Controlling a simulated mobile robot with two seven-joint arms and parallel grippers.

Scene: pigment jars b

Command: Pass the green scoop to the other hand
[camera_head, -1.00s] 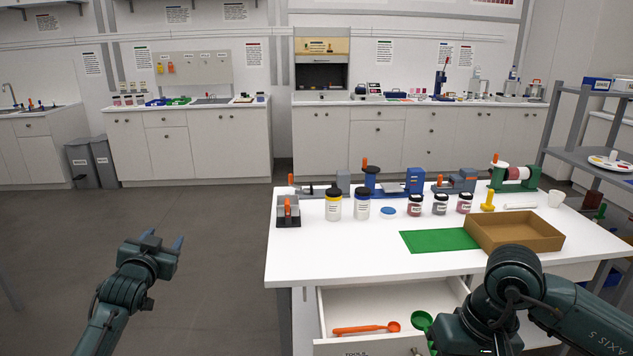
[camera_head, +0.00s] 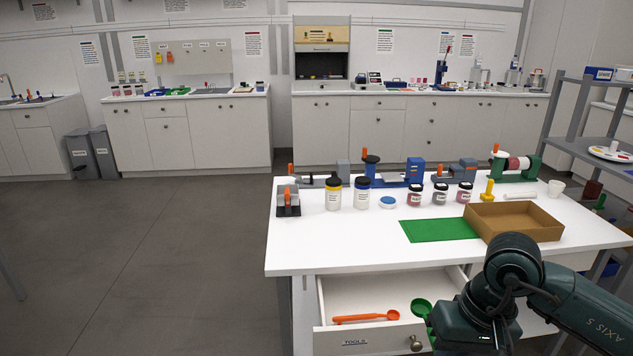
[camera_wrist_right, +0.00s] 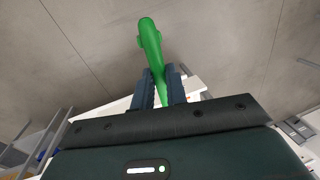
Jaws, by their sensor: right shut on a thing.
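The green scoop (camera_head: 421,307) shows its round bowl at the right part of the open drawer in the head view. My right arm hides its handle there. In the right wrist view the green scoop (camera_wrist_right: 151,45) stands out beyond my right gripper (camera_wrist_right: 160,90), which is shut on it. Whether the scoop is clear of the drawer cannot be told for sure. My left gripper is not in view.
An orange scoop (camera_head: 365,317) lies in the open drawer (camera_head: 340,290) of the white table (camera_head: 340,255). On the table are a green mat (camera_head: 435,230), a brown tray (camera_head: 512,222), several jars and clamp-like devices. Open floor (camera_head: 170,270) lies to the left.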

